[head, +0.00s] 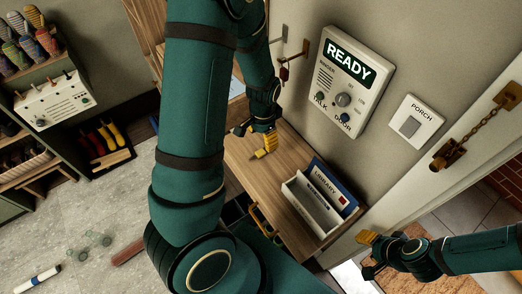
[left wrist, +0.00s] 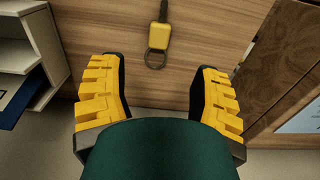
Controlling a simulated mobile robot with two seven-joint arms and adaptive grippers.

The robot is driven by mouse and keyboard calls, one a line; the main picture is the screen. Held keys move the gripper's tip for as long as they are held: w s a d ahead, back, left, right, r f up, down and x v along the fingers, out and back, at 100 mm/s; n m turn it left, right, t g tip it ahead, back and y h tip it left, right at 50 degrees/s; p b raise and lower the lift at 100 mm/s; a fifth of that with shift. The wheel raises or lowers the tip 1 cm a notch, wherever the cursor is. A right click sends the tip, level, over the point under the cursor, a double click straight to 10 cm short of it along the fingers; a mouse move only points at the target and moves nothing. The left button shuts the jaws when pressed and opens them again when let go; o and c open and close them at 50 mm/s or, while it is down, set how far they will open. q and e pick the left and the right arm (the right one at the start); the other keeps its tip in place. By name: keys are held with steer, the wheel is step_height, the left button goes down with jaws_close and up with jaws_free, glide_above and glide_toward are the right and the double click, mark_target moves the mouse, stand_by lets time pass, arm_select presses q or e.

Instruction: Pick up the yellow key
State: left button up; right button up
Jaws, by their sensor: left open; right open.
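The yellow key (left wrist: 160,37) lies on a wooden surface in the left wrist view. It has a yellow head, a dark shaft pointing up the picture and a dark ring at its lower end. My left gripper (left wrist: 160,88) is open and empty, its yellow-padded fingers to either side and below the key in the picture, apart from it. In the head view my left gripper (head: 254,141) is over the wooden bench top, and I cannot make out the key clearly there. My right gripper (head: 369,256) is open and empty near the door at the lower right.
A white letter holder (head: 312,205) with a blue library item (head: 334,182) stands on the bench (head: 278,166). A READY intercom (head: 343,83) and a porch switch (head: 411,122) are on the wall. Keys (head: 284,72) hang near the bench. Shelves stand left.

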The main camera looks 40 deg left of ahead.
mark_target(261, 152)
arm_select(q)
steer(key=f, duration=0.2)
steer(key=f+b, duration=0.1)
steer(key=f, duration=0.1)
steer(key=s+f, duration=0.1)
steer(key=f, duration=0.1)
steer(key=shift+f, duration=0.2)
steer(key=shift+w+f+b, duration=0.1)
steer(key=shift+f+b, duration=0.2)
steer(key=shift+f, duration=0.15)
steer(key=c, duration=1)
